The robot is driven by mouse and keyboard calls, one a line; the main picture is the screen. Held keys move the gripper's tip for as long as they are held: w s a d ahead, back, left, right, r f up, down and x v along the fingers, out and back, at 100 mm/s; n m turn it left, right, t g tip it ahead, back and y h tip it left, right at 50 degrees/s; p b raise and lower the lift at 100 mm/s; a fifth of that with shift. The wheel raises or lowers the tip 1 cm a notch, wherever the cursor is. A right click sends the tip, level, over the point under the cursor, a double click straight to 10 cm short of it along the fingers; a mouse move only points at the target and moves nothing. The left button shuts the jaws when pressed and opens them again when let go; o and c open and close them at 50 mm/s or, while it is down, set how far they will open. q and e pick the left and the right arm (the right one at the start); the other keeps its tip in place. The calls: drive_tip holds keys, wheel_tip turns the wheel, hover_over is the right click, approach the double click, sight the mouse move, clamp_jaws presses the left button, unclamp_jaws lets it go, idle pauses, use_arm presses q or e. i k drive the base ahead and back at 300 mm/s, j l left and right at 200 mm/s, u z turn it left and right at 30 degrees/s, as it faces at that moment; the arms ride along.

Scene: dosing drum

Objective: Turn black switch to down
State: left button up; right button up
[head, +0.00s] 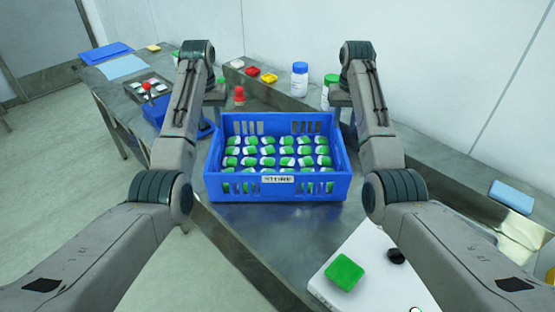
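A black switch (396,256) sits on a white panel (318,285) at the lower right, close beside my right forearm. It is small and partly hidden, so I cannot tell which way it points. A green square button (344,273) is on the same panel, left of the switch. My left gripper (214,95) is beyond the far left corner of the blue crate. My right gripper (339,97) is beyond the crate's far right corner. Both grippers are far from the switch, and their fingers are too small and dark to read.
A blue crate (230,190) labelled STORE, filled with green-and-white packs, stands mid-bench. Behind it are a white bottle with a blue cap (299,80), a green-capped bottle (330,92), and red (269,78) and yellow (252,71) pieces. A wall bounds the right side.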

sight(394, 255)
drive_tip(key=k+j, duration=0.35)
drive_tip(key=j, duration=0.2)
drive_tip(key=k+j, duration=0.35)
drive_tip(key=j, duration=0.15)
drive_tip(key=k+j, duration=0.35)
drive_tip(key=j, duration=0.2)
